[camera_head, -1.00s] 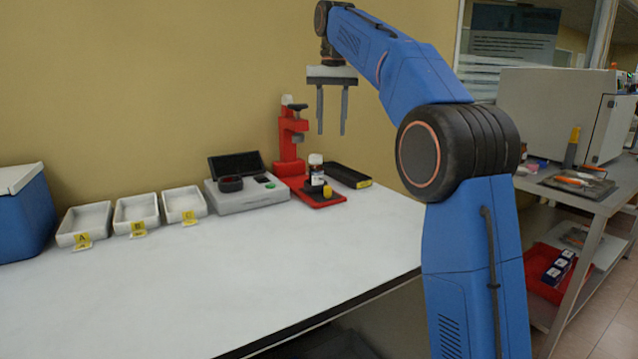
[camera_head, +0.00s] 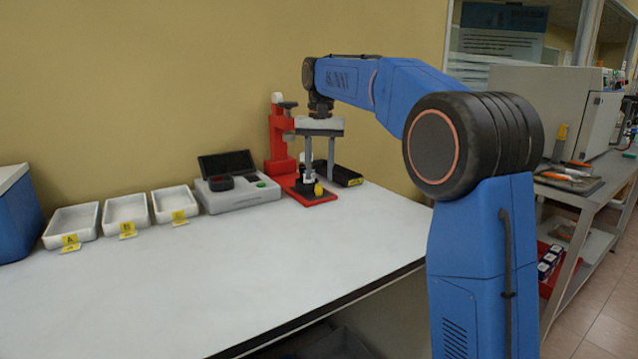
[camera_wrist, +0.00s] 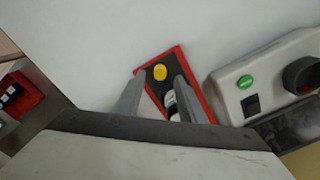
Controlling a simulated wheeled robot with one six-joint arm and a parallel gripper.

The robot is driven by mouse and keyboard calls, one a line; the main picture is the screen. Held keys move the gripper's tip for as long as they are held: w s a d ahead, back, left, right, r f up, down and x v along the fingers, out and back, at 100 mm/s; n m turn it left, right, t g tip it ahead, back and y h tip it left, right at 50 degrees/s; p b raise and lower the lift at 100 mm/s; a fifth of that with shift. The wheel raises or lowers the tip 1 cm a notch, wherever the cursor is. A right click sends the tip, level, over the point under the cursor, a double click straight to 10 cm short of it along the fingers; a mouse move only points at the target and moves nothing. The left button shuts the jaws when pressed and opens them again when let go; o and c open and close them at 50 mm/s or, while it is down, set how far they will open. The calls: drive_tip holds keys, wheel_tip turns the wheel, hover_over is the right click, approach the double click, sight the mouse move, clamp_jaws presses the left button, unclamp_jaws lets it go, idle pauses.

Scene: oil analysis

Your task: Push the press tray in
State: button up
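The red press (camera_head: 280,140) stands against the wall at the back of the bench. Its red-edged tray (camera_head: 320,198) sticks out toward the front and carries a yellow knob (camera_head: 318,190) and a small bottle (camera_head: 307,181). The bottle is partly hidden by a finger. My gripper (camera_head: 320,181) points down just above the tray, fingers apart. In the wrist view my gripper (camera_wrist: 157,70) is open, with the tray (camera_wrist: 194,68) and the yellow knob (camera_wrist: 160,72) beyond the fingers. The bottle (camera_wrist: 171,103) shows partly between them. I cannot tell whether a finger touches anything.
A grey instrument (camera_head: 238,200) with an open lid stands left of the press. White trays A (camera_head: 70,225), B (camera_head: 125,210) and C (camera_head: 176,204) sit further left. A dark box (camera_head: 345,177) lies right of the press. The front of the bench is clear.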

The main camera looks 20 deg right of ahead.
sight(319, 181)
drive_tip(key=shift+f, duration=2)
clamp_jaws()
